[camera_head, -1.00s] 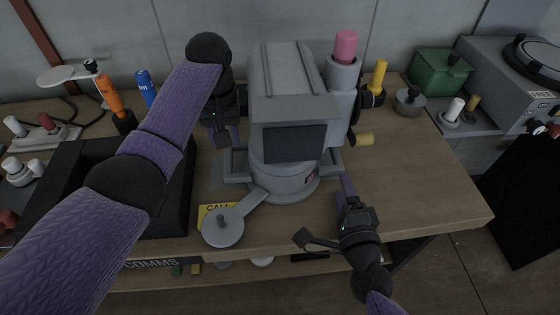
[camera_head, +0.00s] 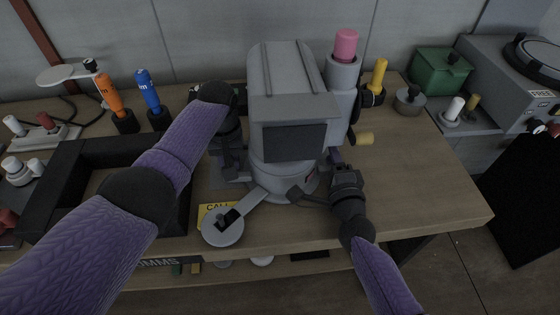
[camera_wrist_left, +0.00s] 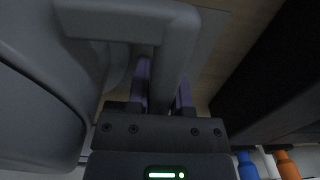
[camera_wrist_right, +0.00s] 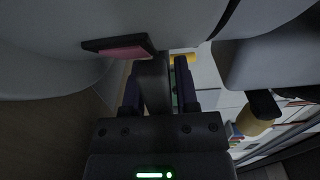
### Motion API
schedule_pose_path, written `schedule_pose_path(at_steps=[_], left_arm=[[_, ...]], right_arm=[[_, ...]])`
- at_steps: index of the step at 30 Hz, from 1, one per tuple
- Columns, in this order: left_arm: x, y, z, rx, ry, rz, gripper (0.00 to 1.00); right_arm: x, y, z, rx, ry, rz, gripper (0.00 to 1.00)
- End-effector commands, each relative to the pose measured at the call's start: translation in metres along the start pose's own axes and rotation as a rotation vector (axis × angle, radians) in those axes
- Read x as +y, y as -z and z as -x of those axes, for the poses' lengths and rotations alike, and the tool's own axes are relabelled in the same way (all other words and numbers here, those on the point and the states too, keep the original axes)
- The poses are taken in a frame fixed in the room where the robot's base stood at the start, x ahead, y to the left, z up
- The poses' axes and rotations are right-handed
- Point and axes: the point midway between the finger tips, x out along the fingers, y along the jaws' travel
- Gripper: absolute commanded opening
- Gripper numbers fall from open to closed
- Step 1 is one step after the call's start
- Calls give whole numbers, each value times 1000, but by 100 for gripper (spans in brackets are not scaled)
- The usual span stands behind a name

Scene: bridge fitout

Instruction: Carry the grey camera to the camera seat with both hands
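The grey camera (camera_head: 290,95) is a big upright housing with a dark front panel, standing on the wooden table. It has a bar handle low on each side. My left gripper (camera_head: 232,170) is at its left handle; in the left wrist view the handle bar (camera_wrist_left: 172,65) runs between the two purple fingers (camera_wrist_left: 163,92). My right gripper (camera_head: 340,162) is at its right handle; in the right wrist view a dark bar (camera_wrist_right: 153,85) lies between the fingers (camera_wrist_right: 158,90), with a narrow gap on one side. The camera seat is not clearly identifiable.
A grey round disc on an arm (camera_head: 222,227) reaches in front of the camera beside a yellow label. A black-rimmed tray (camera_head: 60,165) lies to the left. Orange (camera_head: 108,92) and blue (camera_head: 145,88) handled tools stand behind. The table is clear on the right (camera_head: 430,185).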

Motion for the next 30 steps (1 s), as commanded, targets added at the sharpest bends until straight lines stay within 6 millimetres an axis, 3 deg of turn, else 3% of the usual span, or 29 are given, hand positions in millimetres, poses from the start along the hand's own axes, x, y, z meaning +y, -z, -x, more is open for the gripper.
schedule_pose_path(at_steps=[1,5,30], left_arm=[[0,0,0,0,0,0,2],[0,0,0,0,0,1,0],[0,0,1,1,1,2,0]], right_arm=[[0,0,0,0,0,0,25],[0,0,0,0,0,0,0],[1,0,0,-1,-2,0,0]])
